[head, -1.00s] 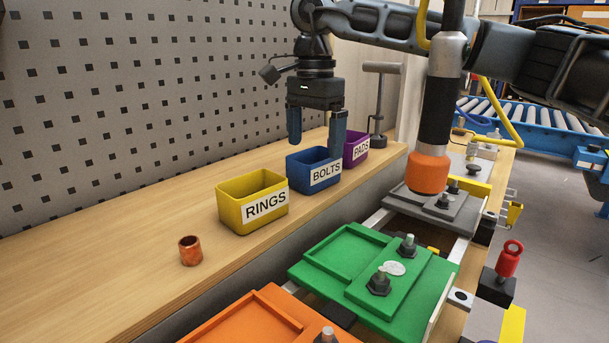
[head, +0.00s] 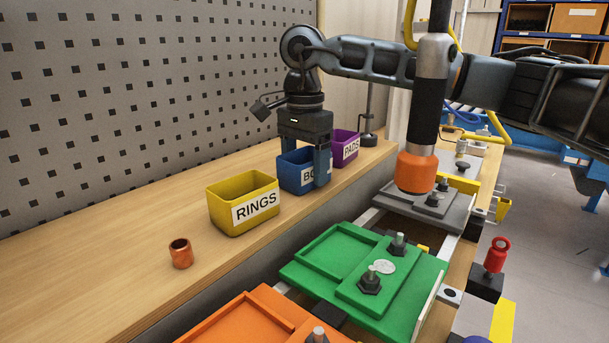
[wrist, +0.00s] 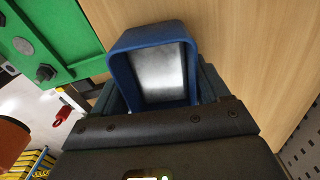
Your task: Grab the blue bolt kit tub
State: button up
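The blue bolt kit tub (head: 293,174) stands on the wooden bench between the yellow and purple tubs. Its BOLTS label is partly covered by a finger of my gripper (head: 304,168). My gripper points down over the tub, with one finger in front of its label side and the other at its far side, partly hidden. In the wrist view the tub's blue rim (wrist: 146,38) and pale grey inside lie between the two fingers (wrist: 160,95). The fingers are spread about as wide as the tub; firm contact does not show.
The yellow RINGS tub (head: 222,207) is close on the left, the purple PADS tub (head: 340,158) close on the right. A copper ring (head: 181,254) lies on the bench (head: 110,265). A pegboard wall stands behind. An orange-ended vertical tool (head: 416,170) hangs over the pallets, beside a green pallet (head: 330,250).

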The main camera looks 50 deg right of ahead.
jog(key=c, duration=0.7)
jog(key=shift+o, duration=0.2)
jog(key=shift+r, duration=0.1)
